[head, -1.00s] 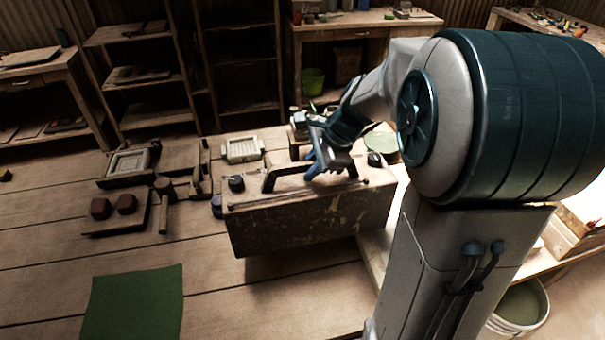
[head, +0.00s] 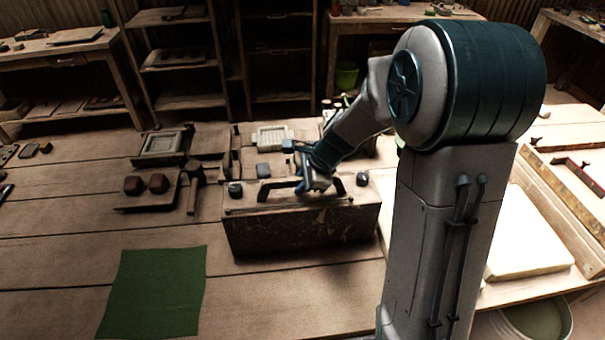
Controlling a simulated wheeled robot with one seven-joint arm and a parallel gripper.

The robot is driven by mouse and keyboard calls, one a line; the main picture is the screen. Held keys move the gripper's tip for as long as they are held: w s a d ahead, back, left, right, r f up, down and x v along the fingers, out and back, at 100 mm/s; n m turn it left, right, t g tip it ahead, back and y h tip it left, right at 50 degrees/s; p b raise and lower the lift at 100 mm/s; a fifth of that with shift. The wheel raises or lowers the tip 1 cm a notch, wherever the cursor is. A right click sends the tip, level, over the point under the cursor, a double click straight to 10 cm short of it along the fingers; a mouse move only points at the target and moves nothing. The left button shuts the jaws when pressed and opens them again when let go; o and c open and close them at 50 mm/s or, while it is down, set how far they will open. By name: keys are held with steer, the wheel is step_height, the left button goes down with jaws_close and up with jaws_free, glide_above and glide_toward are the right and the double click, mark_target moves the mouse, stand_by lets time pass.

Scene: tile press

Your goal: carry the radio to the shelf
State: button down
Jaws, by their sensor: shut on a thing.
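The radio (head: 300,232) is a worn dark box with a black handle and knobs on its top. It is in the middle of the head view, over the wooden workbench. My gripper (head: 312,184) is shut on the radio's handle from above; the fingertips are partly hidden. I cannot tell whether the radio's underside touches the bench. An open wooden shelf unit (head: 176,61) stands at the back left, with a few flat things on its boards. Another dark shelf unit (head: 277,52) stands to its right.
A green cloth (head: 155,292) lies on the bench at front left. Tile moulds (head: 165,143), a board with two dark red lumps (head: 147,195) and a mallet (head: 193,190) lie left of the radio. A white slab (head: 525,240) lies at right. Bare bench surrounds the cloth.

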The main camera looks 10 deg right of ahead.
steer(key=shift+f, duration=0.1)
steer(key=c, duration=1.4)
jaws_free()
steer(key=shift+s+f, duration=0.1)
steer(key=shift+o, duration=0.2)
